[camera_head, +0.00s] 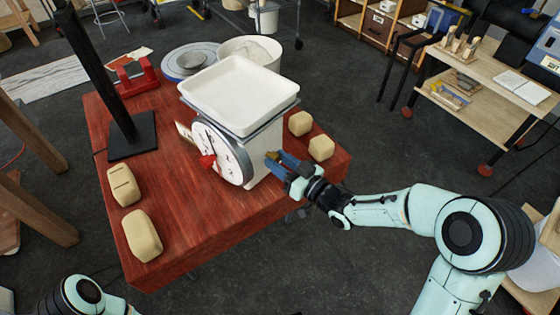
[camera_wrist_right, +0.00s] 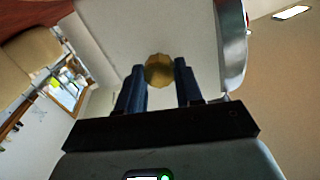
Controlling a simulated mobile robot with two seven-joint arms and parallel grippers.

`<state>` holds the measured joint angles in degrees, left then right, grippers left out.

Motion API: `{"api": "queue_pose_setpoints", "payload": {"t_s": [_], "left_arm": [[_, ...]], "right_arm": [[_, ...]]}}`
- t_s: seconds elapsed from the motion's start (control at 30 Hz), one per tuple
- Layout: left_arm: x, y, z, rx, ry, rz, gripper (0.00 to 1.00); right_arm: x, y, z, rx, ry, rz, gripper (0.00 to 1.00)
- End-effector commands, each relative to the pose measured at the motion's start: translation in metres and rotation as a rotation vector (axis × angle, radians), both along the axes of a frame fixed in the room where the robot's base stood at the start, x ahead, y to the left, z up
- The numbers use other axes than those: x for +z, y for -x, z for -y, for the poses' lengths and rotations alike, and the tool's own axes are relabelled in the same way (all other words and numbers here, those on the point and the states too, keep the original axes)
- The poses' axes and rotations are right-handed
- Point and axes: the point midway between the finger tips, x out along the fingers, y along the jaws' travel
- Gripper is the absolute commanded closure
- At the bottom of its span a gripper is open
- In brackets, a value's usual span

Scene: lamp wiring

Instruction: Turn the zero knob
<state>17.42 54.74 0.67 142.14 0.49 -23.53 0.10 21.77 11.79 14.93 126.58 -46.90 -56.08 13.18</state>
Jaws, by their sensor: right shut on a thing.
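A white kitchen scale (camera_head: 262,150) with a round dial (camera_head: 224,155) and a red pointer stands on the red table, a white tray (camera_head: 240,92) on top. The brass zero knob (camera_head: 271,155) is on the scale's right side in the head view. My right gripper (camera_head: 277,160) is at the knob, its blue fingers on either side of it. In the right wrist view the knob (camera_wrist_right: 159,71) sits between the fingertips. My left gripper is out of view; only part of my left arm shows at the bottom left.
Two pale dough-like lumps (camera_head: 321,147) lie behind the right gripper on the red table (camera_head: 190,235). Two more (camera_head: 142,235) lie at the left front. A black stand (camera_head: 132,137), a red object (camera_head: 135,78) and a bucket (camera_head: 262,52) are farther back.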

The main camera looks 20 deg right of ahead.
Motion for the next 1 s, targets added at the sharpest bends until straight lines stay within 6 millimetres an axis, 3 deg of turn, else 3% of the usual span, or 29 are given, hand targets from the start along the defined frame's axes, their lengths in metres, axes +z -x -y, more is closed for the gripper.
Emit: {"api": "queue_pose_setpoints", "payload": {"t_s": [0.37,1.0], "left_arm": [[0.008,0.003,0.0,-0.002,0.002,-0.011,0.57],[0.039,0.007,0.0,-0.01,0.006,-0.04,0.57]], "right_arm": [[0.001,0.0,0.0,0.0,-0.119,-0.071,0.95],[0.001,-0.001,0.002,-0.001,-0.629,-0.366,0.95]]}}
